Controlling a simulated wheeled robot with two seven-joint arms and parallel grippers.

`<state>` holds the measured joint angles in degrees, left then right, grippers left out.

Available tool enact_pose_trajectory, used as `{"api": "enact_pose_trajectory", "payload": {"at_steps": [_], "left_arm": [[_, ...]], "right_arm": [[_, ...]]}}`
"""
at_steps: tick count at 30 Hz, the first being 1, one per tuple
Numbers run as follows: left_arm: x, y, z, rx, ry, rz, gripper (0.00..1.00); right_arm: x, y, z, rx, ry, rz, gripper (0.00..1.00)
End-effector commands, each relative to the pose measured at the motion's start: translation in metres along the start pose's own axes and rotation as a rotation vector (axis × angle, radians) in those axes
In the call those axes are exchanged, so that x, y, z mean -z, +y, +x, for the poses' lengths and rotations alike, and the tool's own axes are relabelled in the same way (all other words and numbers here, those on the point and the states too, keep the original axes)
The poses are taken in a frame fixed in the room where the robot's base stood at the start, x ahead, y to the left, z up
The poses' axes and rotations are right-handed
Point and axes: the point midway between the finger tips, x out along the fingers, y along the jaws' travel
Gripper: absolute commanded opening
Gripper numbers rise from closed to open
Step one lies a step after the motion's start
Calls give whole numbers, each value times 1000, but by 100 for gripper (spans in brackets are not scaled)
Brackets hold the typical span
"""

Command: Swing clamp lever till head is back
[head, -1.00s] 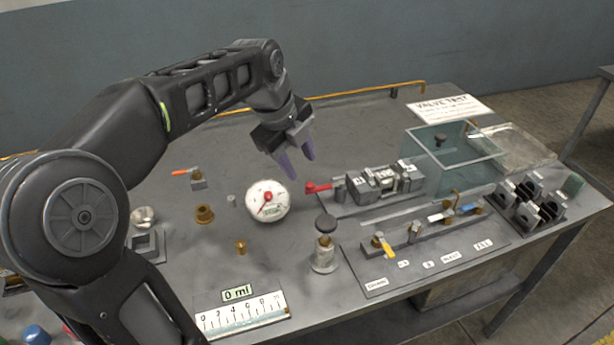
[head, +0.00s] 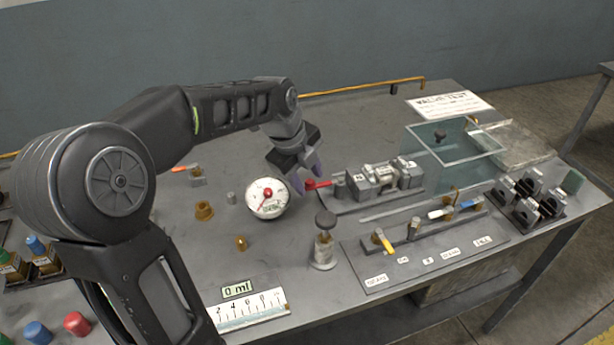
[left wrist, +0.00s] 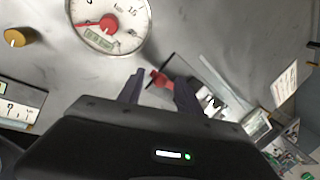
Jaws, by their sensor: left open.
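The clamp lever (head: 317,184) has a red grip and sticks out from the left end of the grey clamp fixture (head: 345,205). The clamp head (head: 340,188) is a small grey part beside the lever, next to the blocks. My left gripper (head: 309,183) is open, with its purple fingertips at the red grip in the head view. In the left wrist view the red lever (left wrist: 158,79) shows between the two open fingers (left wrist: 160,90). I cannot tell whether they touch it. My right gripper is not in view.
A round gauge (head: 267,198) stands just left of the gripper. A valve row (head: 430,235), a clear box (head: 450,155) and black holders (head: 527,204) lie to the right.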

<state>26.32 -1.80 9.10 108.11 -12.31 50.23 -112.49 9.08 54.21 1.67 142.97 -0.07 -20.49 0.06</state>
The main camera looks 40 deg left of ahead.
Motion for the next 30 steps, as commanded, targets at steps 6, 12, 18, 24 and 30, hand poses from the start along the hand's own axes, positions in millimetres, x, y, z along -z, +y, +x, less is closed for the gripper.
{"api": "enact_pose_trajectory", "payload": {"at_steps": [6, 12, 18, 24, 30], "left_arm": [[0, 0, 0, 0, 0, 0, 27], [0, -1, -1, 2, 0, 0, 10], [0, -2, -1, 5, -1, 0, 0], [0, -3, -2, 8, -2, 1, 0], [0, -4, -2, 10, -2, 1, 0]], "right_arm": [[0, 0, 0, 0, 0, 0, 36], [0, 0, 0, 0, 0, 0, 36], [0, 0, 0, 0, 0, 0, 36], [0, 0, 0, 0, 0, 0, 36], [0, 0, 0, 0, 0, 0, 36]]}}
